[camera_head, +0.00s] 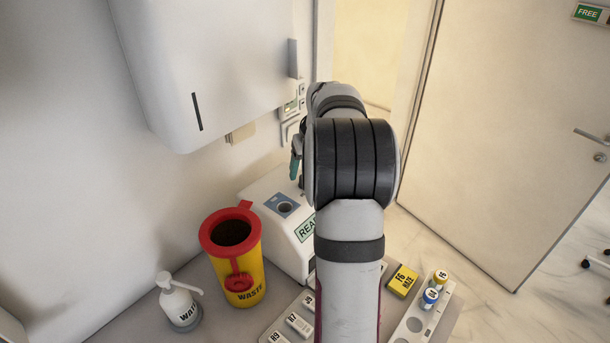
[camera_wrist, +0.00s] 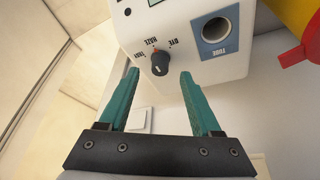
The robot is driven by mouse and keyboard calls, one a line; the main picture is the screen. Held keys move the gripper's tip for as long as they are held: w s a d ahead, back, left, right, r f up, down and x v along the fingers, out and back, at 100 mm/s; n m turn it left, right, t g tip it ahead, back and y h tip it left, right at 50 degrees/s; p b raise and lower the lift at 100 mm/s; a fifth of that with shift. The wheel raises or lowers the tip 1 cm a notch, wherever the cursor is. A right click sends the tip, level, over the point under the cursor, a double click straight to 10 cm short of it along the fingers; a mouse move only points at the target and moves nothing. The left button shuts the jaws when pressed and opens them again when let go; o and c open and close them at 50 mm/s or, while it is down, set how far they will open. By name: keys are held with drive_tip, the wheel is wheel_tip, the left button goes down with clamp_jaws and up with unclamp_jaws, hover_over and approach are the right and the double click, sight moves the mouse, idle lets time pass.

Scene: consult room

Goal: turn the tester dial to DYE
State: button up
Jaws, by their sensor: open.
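The tester (camera_head: 284,250) is a white box with a tube well on top and a green-edged label on its front. My arm hides its right part and the dial in the head view. In the wrist view, the black dial (camera_wrist: 160,62) sits on the tester's face (camera_wrist: 215,68) beside the tube well, with upside-down labels around it, HAZE and DYE readable. One teal finger shows in the head view (camera_head: 296,160).
A yellow waste bin (camera_head: 243,270) with a red rim stands close left of the tester, beside a white pump bottle (camera_head: 180,303). Labelled blocks lie in front, with a yellow box (camera_head: 402,281) and a vial rack (camera_head: 416,322) right. A white wall dispenser (camera_head: 215,65) hangs above.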

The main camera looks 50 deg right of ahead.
drive_tip(key=shift+x, duration=1.65)
clamp_jaws()
